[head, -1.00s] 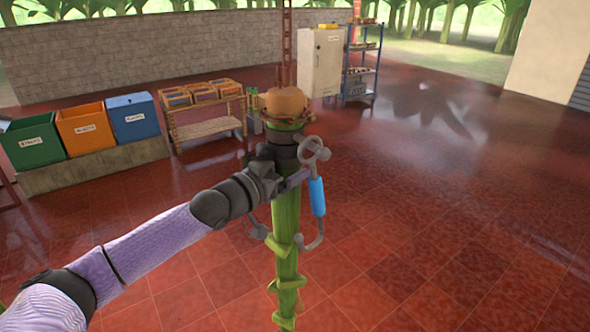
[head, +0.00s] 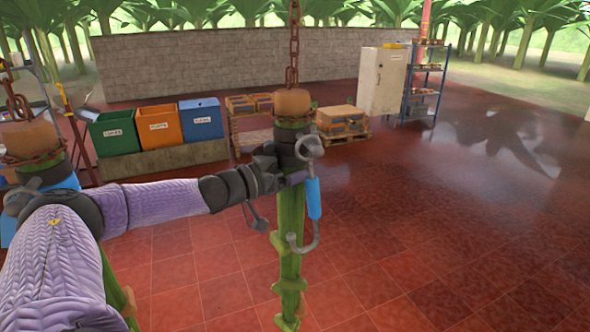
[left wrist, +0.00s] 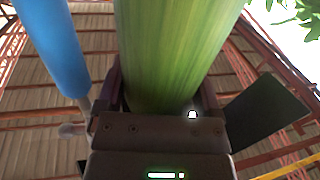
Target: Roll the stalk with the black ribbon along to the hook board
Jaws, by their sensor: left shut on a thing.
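A thick green stalk (head: 290,235) hangs upright from a rusty chain in the head view, with a brown cut top and a dark band (head: 288,153) near the top. My left gripper (head: 291,181) is at the stalk just below that band. In the left wrist view the green stalk (left wrist: 175,50) stands between the fingers of my left gripper (left wrist: 160,105), which is shut on it. A grey hook tool with a blue grip (head: 314,198) hangs right beside the stalk. I cannot make out a hook board. My right gripper is out of view.
Another hanging stalk (head: 28,137) shows at the left edge, partly behind my arm. Green, orange and blue bins (head: 158,125), a pallet of crates (head: 341,120), a white cabinet (head: 382,80) and a blue shelf (head: 424,82) stand at the back. The tiled floor at right is open.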

